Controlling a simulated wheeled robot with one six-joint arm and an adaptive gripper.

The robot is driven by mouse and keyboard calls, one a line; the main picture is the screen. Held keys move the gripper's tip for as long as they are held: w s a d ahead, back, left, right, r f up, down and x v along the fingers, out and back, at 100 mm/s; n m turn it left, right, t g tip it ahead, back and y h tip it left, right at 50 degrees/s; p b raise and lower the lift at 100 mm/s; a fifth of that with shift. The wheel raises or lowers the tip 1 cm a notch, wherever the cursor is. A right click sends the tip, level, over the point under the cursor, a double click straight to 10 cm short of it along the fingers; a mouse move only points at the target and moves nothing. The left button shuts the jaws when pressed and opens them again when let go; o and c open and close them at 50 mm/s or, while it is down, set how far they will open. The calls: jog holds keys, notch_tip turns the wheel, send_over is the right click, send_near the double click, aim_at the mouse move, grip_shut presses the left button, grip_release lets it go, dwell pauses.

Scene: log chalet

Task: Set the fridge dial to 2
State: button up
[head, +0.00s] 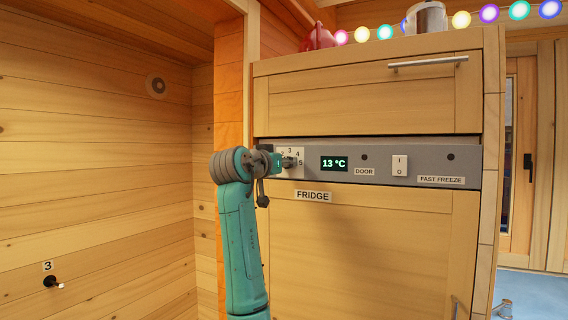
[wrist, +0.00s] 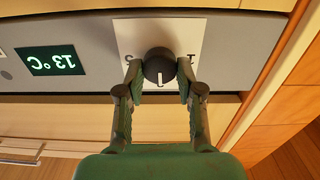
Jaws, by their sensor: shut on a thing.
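The fridge dial (wrist: 159,66) is a dark round knob with a white pointer line, on a white scale plate (wrist: 130,28). My gripper (wrist: 160,84) is shut on it, one finger on each side. The wrist picture is upside down; the line points down there, which is up on the panel, about toward 3. The 1 and 5 show in the wrist view; the other numbers are hidden there.
The grey control panel (head: 440,161) carries a green display (head: 334,163) reading 13 °C, a DOOR lamp and a rocker switch (head: 399,165). A drawer (head: 365,96) lies above and the fridge door (head: 390,240) below. A wooden wall (head: 90,160) stands on the left.

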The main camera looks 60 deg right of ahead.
jog(key=shift+n, duration=0.3)
jog(key=shift+w+n, duration=0.15)
jog(key=shift+n, duration=3.75)
jog(key=o, duration=1.2)
jog(key=shift+c, duration=0.2)
jog(key=a, duration=1.2)
jog(key=shift+s, duration=0.45)
